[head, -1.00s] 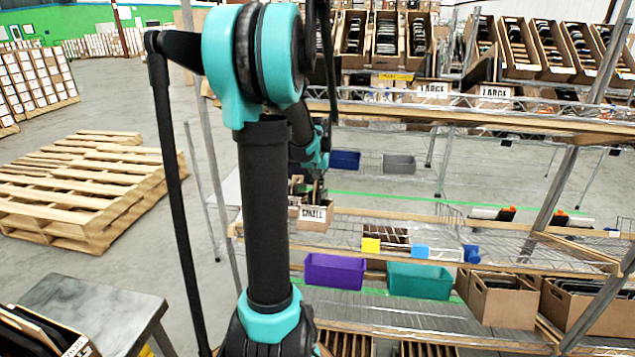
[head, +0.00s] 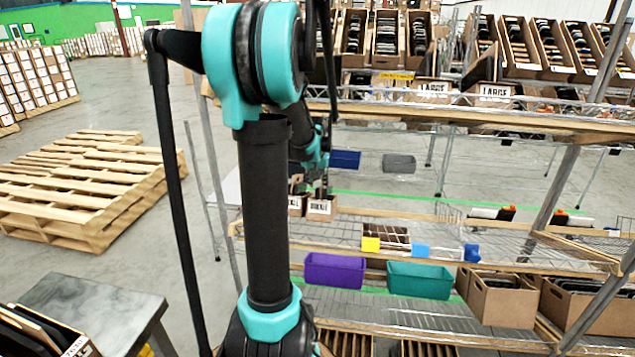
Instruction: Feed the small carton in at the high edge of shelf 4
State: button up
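The small carton (head: 321,208) is a brown open-topped box with a white front label. It is near the left end of the middle wire shelf (head: 345,233), by its far wooden edge; whether it touches the shelf is unclear. My gripper (head: 321,190) is at the carton's top, small and partly hidden by my own arm. Its fingers are hard to make out, but the carton has shifted together with it, so it appears shut on the carton. A similar brown carton (head: 296,205) stands just left, partly hidden by my arm. No shelf number is readable.
Purple (head: 335,270) and teal (head: 420,280) bins sit below. An upper shelf (head: 450,117) with wooden rails is overhead.

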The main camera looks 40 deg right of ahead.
jog(key=v, duration=0.7)
jog(key=shift+r, duration=0.2)
jog(key=shift+a, duration=0.15)
jog(key=w+a+f+n+t+y, duration=0.1)
jog(key=a+f+n, duration=0.2)
jog(key=a, duration=0.9)
jog(key=w+a+f+n+y, duration=0.15)
jog(key=a+f, duration=0.25)
jog(key=a, duration=0.8)
jog(key=s+a+f+n, duration=0.2)
jog(key=s+a+f, duration=0.2)
jog(key=a, duration=0.5)
jog(key=s+a+f+n+y, duration=0.1)
jog(key=s+a+f+n, duration=0.2)
jog(key=s+a, duration=0.4)
jog(key=shift+s+a+f+n, duration=0.2)
jog(key=shift+a+f+n, duration=0.15)
jog(key=shift+a+f, duration=0.45)
